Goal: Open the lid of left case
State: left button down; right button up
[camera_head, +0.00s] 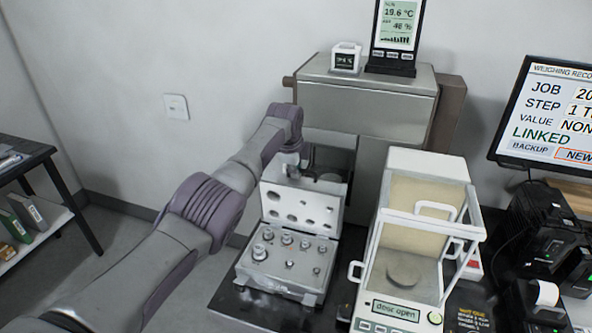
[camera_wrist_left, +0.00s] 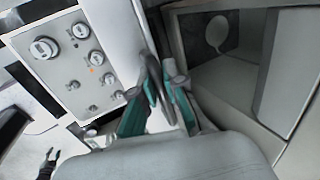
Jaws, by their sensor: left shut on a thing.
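The left case (camera_head: 281,274) is a light grey box on the dark table, holding several metal weights in its base. Its lid (camera_head: 301,209) stands raised, roughly upright, at the back of the base, with the hollowed inner side facing me. My left gripper (camera_head: 293,174) is at the lid's top edge, partly hidden by its own wrist. In the left wrist view my left gripper (camera_wrist_left: 163,88) is shut on the lid, whose pale panel (camera_wrist_left: 118,28) runs beside the weights (camera_wrist_left: 81,31). The exact contact is hard to make out. My right gripper is not seen.
A balance with a glass-like draft shield (camera_head: 420,235) stands close to the right of the case. A grey metal cabinet (camera_head: 365,112) with an open compartment is behind the lid. A monitor (camera_head: 550,115) and black devices (camera_head: 545,235) are at the right.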

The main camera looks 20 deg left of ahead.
pick_arm(q)
jog(key=c, duration=1.2)
grip_release()
jog(key=shift+r, duration=0.1)
jog(key=v, duration=1.2)
